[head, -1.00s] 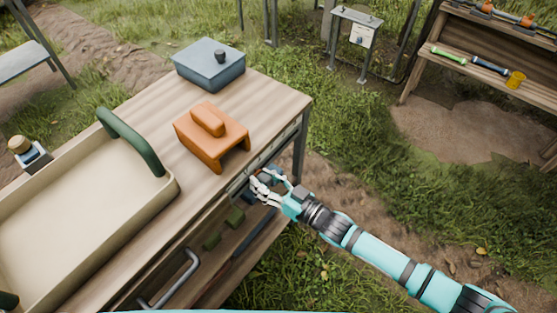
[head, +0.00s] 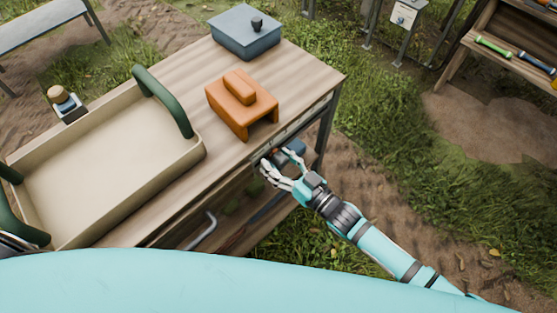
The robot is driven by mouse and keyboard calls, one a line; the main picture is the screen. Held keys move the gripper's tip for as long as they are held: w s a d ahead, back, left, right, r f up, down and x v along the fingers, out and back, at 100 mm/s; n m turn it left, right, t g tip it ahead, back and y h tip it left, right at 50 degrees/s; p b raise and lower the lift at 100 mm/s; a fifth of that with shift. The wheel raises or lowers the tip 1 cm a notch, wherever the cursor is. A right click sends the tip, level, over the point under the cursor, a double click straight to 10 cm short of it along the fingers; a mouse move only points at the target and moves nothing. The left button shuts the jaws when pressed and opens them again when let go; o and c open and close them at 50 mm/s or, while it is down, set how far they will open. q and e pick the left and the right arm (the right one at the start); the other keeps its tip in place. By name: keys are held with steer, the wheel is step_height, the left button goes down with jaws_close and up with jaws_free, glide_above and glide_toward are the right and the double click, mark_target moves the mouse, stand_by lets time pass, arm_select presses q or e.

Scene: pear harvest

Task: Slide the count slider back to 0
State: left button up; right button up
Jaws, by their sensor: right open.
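A narrow count-slider rail (head: 302,122) runs along the front edge of the wooden table, below the orange block-shaped tool. My right gripper (head: 277,164) is at this edge, near the rail's left end, with its pale fingers apart. The fingers cover that part of the rail, so the slider's knob and its setting cannot be made out. Whether the fingers touch the slider cannot be told. My left gripper is not seen.
On the table (head: 185,75) stand a beige tray (head: 185,165) with green handles, an orange tool (head: 242,103) and a blue-grey box (head: 246,32). A metal handle (head: 204,230) sits below the front edge. Grass is open to the right.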

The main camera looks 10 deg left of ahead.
steer(key=v, duration=1.2)
